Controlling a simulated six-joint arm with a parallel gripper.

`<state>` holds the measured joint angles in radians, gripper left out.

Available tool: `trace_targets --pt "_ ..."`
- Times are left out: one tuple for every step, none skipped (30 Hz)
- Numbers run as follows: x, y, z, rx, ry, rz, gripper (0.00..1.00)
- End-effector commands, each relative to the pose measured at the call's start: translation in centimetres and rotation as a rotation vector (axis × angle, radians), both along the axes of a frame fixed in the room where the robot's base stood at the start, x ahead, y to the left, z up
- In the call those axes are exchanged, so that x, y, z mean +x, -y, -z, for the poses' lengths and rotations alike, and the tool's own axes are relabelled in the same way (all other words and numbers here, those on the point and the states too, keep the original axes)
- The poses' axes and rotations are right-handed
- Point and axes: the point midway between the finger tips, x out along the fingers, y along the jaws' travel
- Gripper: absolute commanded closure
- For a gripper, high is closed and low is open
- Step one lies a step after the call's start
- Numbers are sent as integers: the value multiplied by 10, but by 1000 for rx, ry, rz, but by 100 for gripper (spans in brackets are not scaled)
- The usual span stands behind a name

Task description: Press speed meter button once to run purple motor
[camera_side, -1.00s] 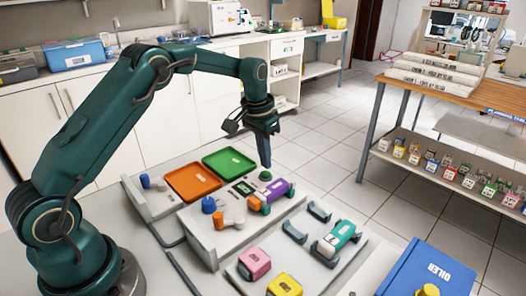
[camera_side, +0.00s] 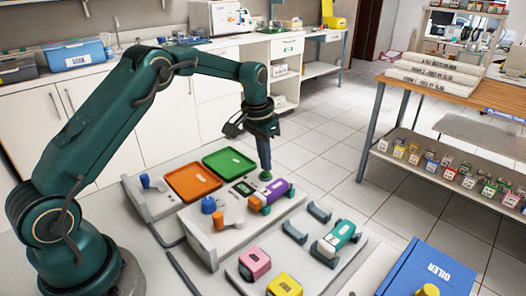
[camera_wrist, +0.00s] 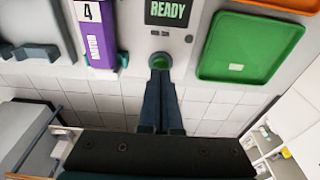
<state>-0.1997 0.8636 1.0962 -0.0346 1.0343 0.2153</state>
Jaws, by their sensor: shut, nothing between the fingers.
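The green button (camera_side: 265,177) sits on the grey speed meter box, beside the purple motor (camera_side: 279,189). My gripper (camera_side: 266,171) points down with its fingers shut and empty, its tips at the top of the button. In the wrist view my fingertips (camera_wrist: 160,72) overlap the near part of the green button (camera_wrist: 159,60); I cannot tell whether it is pushed in. The dark display (camera_wrist: 168,11) reads "READY". The purple motor (camera_wrist: 101,45) lies to the left of the button there and bears a white label with "4".
A green tray (camera_side: 229,161) and an orange tray (camera_side: 193,182) lie left of the button. A teal motor (camera_side: 338,237), a pink block (camera_side: 255,263) and a yellow block (camera_side: 285,286) are in front. A blue box (camera_side: 425,270) stands at the front right.

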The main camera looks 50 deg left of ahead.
Motion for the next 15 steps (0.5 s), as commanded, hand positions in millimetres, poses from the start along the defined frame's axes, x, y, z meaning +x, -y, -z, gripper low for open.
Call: trace_targets --pt "0 0 1 0 -1 0 100" --pt "0 0 2 0 -1 0 100" --pt "0 0 3 0 -1 0 100" --pt "0 0 3 0 -1 0 100" --pt "0 0 4 0 -1 0 100" --pt "0 0 5 0 -2 0 100" --pt "0 0 5 -1 -2 0 100" --pt "0 0 6 -1 -2 0 100" --pt "0 0 7 -1 -2 0 100" --pt "0 0 7 -1 -2 0 100" --pt "0 0 8 0 -2 0 100" --pt "0 0 9 0 -2 0 100" --pt "0 0 9 0 -2 0 100" --pt "0 0 10 0 -2 0 100" --pt "0 0 11 0 -2 0 100"
